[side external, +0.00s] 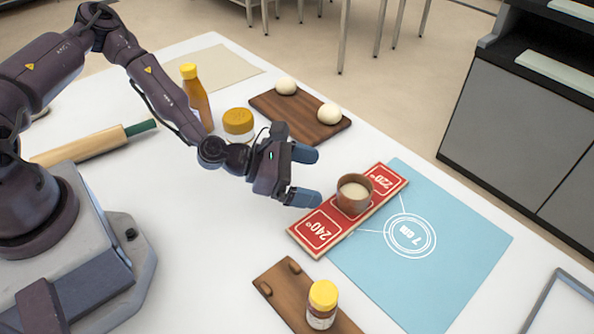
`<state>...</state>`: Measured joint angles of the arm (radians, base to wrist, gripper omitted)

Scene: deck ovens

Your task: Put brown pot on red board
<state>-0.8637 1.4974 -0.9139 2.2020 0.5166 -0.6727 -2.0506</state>
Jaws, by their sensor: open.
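The brown pot (354,197) stands upright on the middle of the red board (317,232), between its 240° and 220° markings. Pale contents show inside the pot's rim. The red board lies along the left edge of a blue mat. My gripper (312,177) is open, to the left of the pot and apart from it in the picture. Its two blue-grey fingertips point toward the pot, with nothing between them. The exact gap and height of my gripper above the table cannot be told.
A dark wooden board (322,130) with two dough balls lies behind my gripper. A yellow-lidded jar (238,124) and bottle (197,100) stand to the left. A wooden board (275,297) with a shaker (322,304) is in front. The blue mat (440,260) is clear on the right.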

